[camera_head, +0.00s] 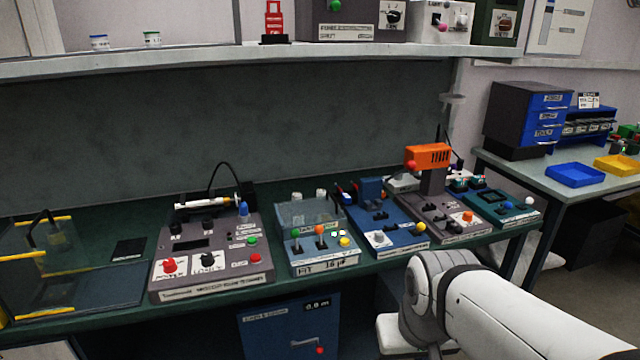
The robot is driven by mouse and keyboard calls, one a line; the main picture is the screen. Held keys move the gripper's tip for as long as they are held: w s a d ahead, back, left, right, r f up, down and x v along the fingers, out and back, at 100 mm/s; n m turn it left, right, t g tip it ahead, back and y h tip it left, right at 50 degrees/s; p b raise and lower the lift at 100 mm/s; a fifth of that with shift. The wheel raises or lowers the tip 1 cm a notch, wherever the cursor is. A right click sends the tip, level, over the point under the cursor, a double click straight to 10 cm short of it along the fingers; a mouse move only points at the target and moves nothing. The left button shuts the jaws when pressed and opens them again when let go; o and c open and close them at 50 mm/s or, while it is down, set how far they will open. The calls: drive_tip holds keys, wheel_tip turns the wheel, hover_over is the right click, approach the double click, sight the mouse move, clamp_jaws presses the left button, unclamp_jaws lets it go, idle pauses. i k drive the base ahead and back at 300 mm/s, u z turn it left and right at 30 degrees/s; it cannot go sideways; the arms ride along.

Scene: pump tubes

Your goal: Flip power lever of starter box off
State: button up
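I cannot tell for sure which box is the starter box, since the labels are too small to read. On the shelf at the top, a white box (458,14) has a small lever with a pink ball. A dark grey box (352,22) with a green knob and a black rotary handle stands left of it. A dark green box (482,22) with a dark red switch stands right of it. The tops of these boxes are cut off by the frame. My white arm shows at the lower right, but my gripper is out of view.
Several devices stand on the green bench: a grey console (212,283), a pale blue box with coloured levers (318,264), a blue device (408,240) and an orange-headed unit (425,155). The shelf edge (200,65) overhangs the bench. A side table holds blue drawers (545,118).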

sight(295, 233)
drive_tip(key=z, duration=0.15)
drive_tip(key=i, duration=1.6)
drive_tip(key=u, duration=0.55)
drive_tip(key=k, duration=0.7)
drive_tip(key=u, duration=0.2)
drive_tip(key=i, duration=0.8)
drive_tip(key=z, duration=0.1)
